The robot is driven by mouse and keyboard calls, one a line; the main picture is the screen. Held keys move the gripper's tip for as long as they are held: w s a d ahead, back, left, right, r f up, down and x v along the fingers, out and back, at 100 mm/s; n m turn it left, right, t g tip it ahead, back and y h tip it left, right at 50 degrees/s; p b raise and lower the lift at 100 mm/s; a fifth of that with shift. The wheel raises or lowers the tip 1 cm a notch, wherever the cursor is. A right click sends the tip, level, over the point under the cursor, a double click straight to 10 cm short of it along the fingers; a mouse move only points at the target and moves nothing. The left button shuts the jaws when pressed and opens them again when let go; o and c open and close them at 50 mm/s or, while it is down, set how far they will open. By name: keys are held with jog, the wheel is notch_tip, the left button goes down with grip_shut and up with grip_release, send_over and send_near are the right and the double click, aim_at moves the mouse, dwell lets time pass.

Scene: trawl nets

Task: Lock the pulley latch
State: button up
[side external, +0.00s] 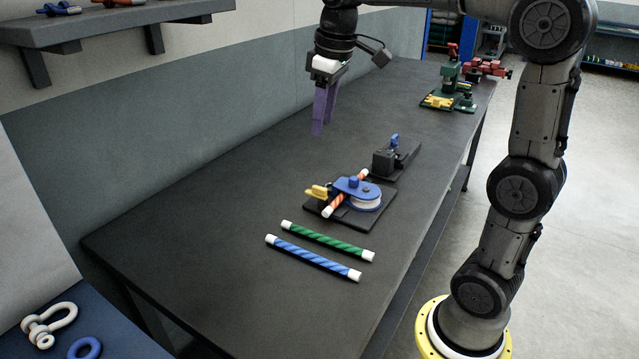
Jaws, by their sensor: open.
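The pulley, with a blue top plate (355,187) and a white wheel (366,203), sits on a dark base plate (372,219) on the bench. A yellow piece (318,192) at its left side looks like the latch; whether it is locked I cannot tell. An orange-and-white striped rope piece (334,206) runs slantwise at the pulley, partly hidden under the blue plate. My gripper (322,128), with purple fingers pointing down, is open and empty. It is above the bench, behind and apart from the pulley.
Green (328,241) and blue (313,258) striped rope pieces lie in front of the pulley. A dark block with a blue knob (394,158) stands behind it. Green (450,92) and red (484,68) fixtures stand at the far end. The bench's left side is clear.

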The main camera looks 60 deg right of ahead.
jog(key=w+d+f+g, duration=0.1)
jog(key=w+d+f, duration=0.2)
jog(key=w+d, duration=0.2)
jog(key=m+g, duration=0.1)
jog(key=m, duration=0.1)
send_over(320, 188)
notch_tip(320, 188, down, 6)
jog(key=shift+y, duration=0.3)
notch_tip(320, 188, down, 13)
jog(key=shift+w, duration=0.1)
grip_shut()
